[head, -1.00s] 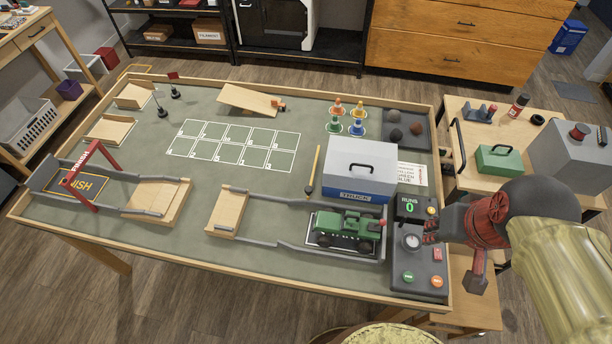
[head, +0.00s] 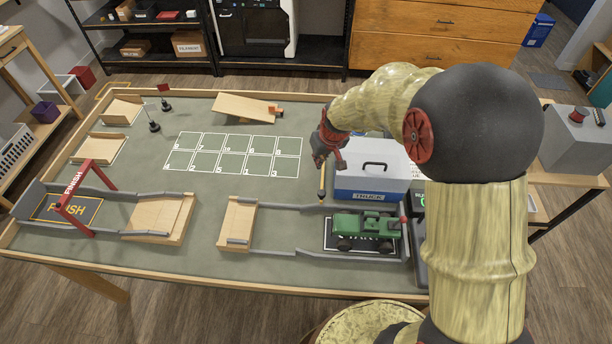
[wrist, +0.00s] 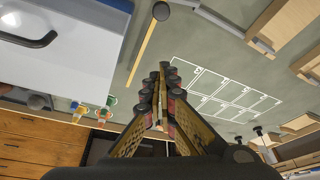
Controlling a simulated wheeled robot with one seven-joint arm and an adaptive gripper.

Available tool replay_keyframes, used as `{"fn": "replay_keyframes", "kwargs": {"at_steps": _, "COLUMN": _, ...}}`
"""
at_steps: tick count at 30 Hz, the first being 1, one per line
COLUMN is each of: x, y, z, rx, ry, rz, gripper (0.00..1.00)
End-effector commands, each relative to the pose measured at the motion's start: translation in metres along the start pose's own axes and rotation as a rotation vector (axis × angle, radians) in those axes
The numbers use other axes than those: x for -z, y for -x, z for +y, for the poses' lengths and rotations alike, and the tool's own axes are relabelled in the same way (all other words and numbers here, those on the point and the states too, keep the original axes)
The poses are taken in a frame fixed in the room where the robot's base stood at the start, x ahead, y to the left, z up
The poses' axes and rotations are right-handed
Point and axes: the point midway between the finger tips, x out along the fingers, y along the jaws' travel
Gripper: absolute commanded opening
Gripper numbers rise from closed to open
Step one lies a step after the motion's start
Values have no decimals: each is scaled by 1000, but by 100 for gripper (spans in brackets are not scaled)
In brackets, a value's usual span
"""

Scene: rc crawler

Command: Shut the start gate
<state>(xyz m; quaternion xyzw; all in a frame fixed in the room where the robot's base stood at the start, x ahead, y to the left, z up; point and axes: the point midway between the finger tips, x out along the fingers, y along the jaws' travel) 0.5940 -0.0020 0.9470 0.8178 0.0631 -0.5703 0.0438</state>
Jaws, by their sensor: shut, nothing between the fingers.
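The green truck (head: 365,228) stands on the dark start mat (head: 343,250) between the grey rails at the table's right. A small red-topped part (head: 403,219) shows at the truck's right end. My gripper (head: 319,164) is shut and empty, above the table left of the white-and-blue TRUCK box. It appears over a yellow stick (head: 321,181), which also shows in the wrist view (wrist: 147,45). The closed fingertips (wrist: 165,70) are apart from the stick there.
The TRUCK box (head: 370,184) stands behind the start lane. My arm hides most of the control box at right. Wooden ramps (head: 238,222) (head: 158,217) and the red finish arch (head: 72,190) lie left. The numbered grid (head: 232,154) is clear.

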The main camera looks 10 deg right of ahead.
Motion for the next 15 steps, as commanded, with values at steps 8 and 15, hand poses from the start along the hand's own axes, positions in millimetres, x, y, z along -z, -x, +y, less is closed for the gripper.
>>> {"fn": "replay_keyframes", "kwargs": {"at_steps": 8, "x": -3, "y": -41, "z": -1, "rx": 1, "ry": 4, "rz": -5, "gripper": 0}}
{"fn": "replay_keyframes", "kwargs": {"at_steps": 15, "x": -3, "y": -83, "z": -1, "rx": 2, "ry": 3, "rz": -4, "gripper": 0}}
